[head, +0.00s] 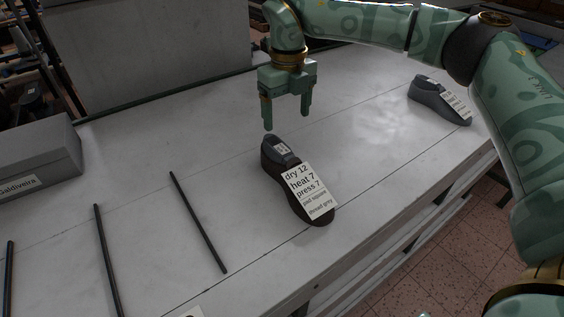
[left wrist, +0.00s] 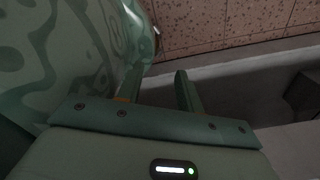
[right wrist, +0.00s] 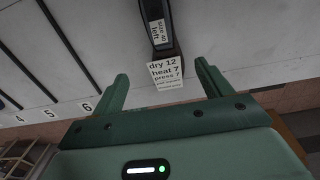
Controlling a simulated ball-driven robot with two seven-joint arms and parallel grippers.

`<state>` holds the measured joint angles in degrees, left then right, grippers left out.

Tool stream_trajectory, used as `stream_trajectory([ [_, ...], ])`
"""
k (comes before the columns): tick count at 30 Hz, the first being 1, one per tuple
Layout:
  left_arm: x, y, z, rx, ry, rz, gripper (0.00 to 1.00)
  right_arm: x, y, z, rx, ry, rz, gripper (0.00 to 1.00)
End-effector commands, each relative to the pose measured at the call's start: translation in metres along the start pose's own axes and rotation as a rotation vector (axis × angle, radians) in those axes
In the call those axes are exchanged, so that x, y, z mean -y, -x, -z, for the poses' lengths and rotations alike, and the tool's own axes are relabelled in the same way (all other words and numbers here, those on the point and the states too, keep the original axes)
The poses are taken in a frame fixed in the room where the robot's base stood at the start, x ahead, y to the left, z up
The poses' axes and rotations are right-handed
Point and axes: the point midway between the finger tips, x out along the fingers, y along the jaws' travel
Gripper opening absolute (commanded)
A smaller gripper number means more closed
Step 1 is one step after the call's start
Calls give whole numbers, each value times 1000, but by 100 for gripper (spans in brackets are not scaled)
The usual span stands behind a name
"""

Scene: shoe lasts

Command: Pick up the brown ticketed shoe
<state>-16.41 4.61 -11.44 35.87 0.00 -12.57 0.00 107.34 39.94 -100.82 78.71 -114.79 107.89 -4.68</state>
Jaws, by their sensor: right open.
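The brown shoe (head: 291,197) lies on the grey bench, its dark top block toward the back. A white ticket (head: 307,190) on it reads "dry 12, heat 7, press 7". My right gripper (head: 287,118) is open and empty, fingers pointing down, just behind and above the block end. In the right wrist view, the shoe (right wrist: 175,42) and its ticket (right wrist: 166,74) show between and beyond the open fingers (right wrist: 161,74). My left gripper (left wrist: 158,72) shows only in its wrist view, fingers apart with nothing between them.
A dark grey shoe (head: 428,92) with a ticket lies at the right of the bench. Black divider rods (head: 198,222) lie left of the brown shoe. A grey labelled box (head: 40,160) stands far left. The bench's front edge drops to a tiled floor (head: 440,260).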

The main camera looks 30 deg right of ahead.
Motion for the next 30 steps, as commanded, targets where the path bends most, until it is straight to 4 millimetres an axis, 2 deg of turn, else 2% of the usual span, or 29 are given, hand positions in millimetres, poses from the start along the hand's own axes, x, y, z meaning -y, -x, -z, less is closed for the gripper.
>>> stream_trajectory([
  [2,-2,0,-6,8,0,-2,36,1,-2,0,-1,-3,2,78],
  [5,-5,-4,-15,23,-1,-7,36,2,-16,0,-4,-3,3,78],
  [12,-8,-18,-26,44,-1,-12,36,2,-78,0,-7,-2,1,78],
  [15,-8,-22,-27,46,-1,-13,36,2,-97,0,-5,-3,1,78],
  [23,-7,-27,-22,39,-1,-12,36,2,-116,0,-2,-3,1,78],
  [30,-9,-41,-27,49,-1,-16,36,6,-154,-1,-5,-2,1,78],
])
